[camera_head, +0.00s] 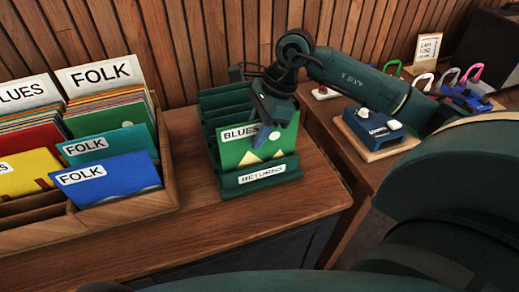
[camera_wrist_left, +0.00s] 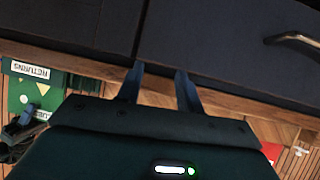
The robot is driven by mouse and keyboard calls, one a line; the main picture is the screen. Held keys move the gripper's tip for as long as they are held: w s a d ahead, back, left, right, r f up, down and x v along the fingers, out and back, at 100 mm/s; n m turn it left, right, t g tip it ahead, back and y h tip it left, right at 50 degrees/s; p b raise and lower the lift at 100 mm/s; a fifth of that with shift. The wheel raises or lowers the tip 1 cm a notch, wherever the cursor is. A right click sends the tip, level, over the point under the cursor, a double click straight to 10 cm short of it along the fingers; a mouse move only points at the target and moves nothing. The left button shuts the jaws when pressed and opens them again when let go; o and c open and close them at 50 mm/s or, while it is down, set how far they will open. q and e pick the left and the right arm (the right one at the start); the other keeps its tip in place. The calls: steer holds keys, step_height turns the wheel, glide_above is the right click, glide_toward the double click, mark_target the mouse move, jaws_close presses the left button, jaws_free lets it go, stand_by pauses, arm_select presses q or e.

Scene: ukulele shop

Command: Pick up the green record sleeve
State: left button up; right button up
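The green record sleeve (camera_head: 240,152), labelled BLUES and with a yellow triangle, stands upright in a dark green slotted rack (camera_head: 256,186) on the wooden counter. The sleeve also shows upside down at the left of the left wrist view (camera_wrist_left: 28,95). My right gripper (camera_head: 267,125) is at the sleeve's upper edge, over its top right part. Its fingers are small and dark, so I cannot tell whether they grip the sleeve. My left gripper (camera_wrist_left: 159,72) shows only in the left wrist view, its two fingers apart with nothing between them, in front of dark drawer fronts.
A wooden crate (camera_head: 128,211) with BLUES and FOLK sleeves stands left of the rack. A blue pedal (camera_head: 371,127) on a wooden board and coloured clips (camera_head: 473,72) are on the right-hand counter. The counter front (camera_head: 240,228) is clear. A slatted wall is behind.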

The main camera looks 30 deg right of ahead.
steer(key=shift+c, duration=0.2)
jaws_close()
stand_by(0.3)
